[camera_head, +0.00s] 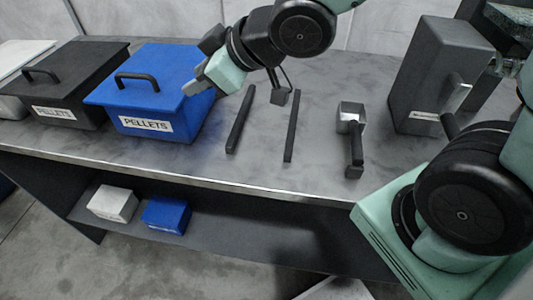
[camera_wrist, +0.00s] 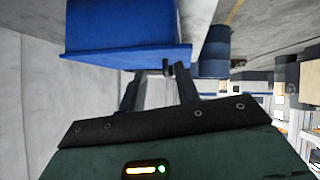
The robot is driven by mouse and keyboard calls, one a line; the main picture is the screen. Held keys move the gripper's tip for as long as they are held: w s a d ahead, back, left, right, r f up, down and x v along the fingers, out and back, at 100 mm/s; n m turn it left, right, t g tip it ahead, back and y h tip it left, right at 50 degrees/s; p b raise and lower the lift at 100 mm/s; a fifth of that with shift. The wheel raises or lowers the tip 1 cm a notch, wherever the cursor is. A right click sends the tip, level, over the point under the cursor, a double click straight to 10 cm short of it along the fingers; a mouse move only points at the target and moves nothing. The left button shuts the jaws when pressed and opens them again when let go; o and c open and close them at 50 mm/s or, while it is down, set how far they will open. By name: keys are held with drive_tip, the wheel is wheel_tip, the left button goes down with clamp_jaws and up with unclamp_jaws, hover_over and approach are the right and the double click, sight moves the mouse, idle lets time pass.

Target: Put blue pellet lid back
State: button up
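The blue pellet lid (camera_head: 180,65) has a black arched handle (camera_head: 136,78). It lies flat over the top of the blue bin (camera_head: 187,121), which bears a white PELLETS label. In the wrist view the lid (camera_wrist: 125,53) and bin (camera_wrist: 120,22) appear upside down beyond the fingers. A small dark piece, likely the handle (camera_wrist: 168,68), shows between the fingertips. My gripper (camera_head: 190,89) is at the lid's right edge in the head view. Its fingers are apart with nothing between them in the wrist view (camera_wrist: 160,75). Whether a finger touches the lid is unclear.
A black PELLETS bin (camera_head: 62,90) with a handled lid stands left of the blue one. Two dark bars (camera_head: 240,120) (camera_head: 291,127), a scoop (camera_head: 353,130) and a grey box (camera_head: 425,75) are on the right. A lower shelf holds white (camera_head: 112,203) and blue (camera_head: 166,214) boxes.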

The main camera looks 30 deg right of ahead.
drive_tip(key=s+d+f+m+g+h, duration=0.1)
drive_tip(key=s+f+g+h, duration=0.2)
drive_tip(key=s, duration=0.6)
drive_tip(key=s+d+f+m+g+h, duration=0.1)
drive_tip(key=s+d+f+g+h, duration=0.1)
drive_tip(key=s+g, duration=0.3)
drive_tip(key=s+f+h, duration=0.1)
drive_tip(key=s, duration=0.3)
drive_tip(key=shift+s+d+m, duration=0.3)
drive_tip(key=shift+s+m, duration=0.1)
drive_tip(key=shift+f, duration=0.1)
wheel_tip(320, 180, up, 7)
drive_tip(key=p, duration=0.7)
